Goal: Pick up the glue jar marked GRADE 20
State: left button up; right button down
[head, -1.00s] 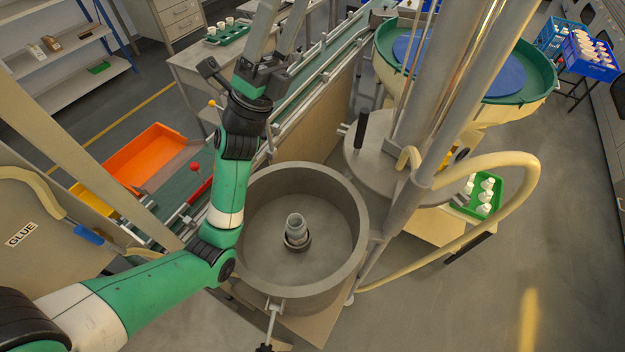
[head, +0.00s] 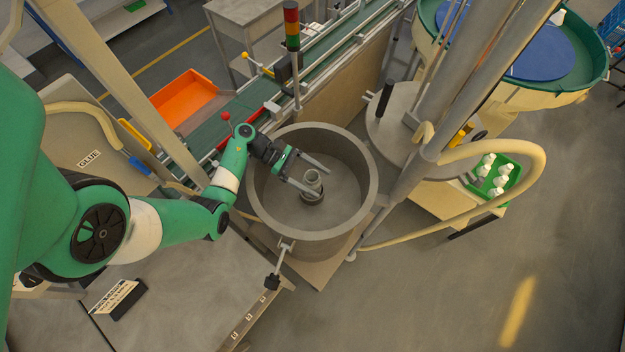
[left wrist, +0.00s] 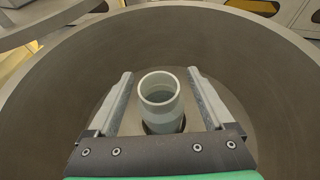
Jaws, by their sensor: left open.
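A pale grey, open-topped cylinder (head: 313,178) stands upright in a dark ring at the middle of a round grey tub (head: 262,205). It may be the glue jar, but I can read no GRADE 20 marking on it. My left gripper (head: 325,182) is open and reaches into the tub, its fingers pointing toward the cylinder. In the left wrist view the cylinder (left wrist: 160,105) shows between the two fingers, with gaps visible on both sides. Its lower part is hidden by the gripper body there. My right gripper is not in view.
The tub wall surrounds the gripper. Metal columns and a cream hose (head: 490,152) stand to the right. A GLUE-labelled panel (head: 75,135) is at left, an orange bin (head: 190,98) behind. A green crate (head: 512,172) holds white bottles. Bare floor lies front right.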

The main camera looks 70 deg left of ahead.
pick_arm(q)
jog(key=shift+x, duration=0.9)
jog(key=shift+r, duration=0.1)
grip_shut()
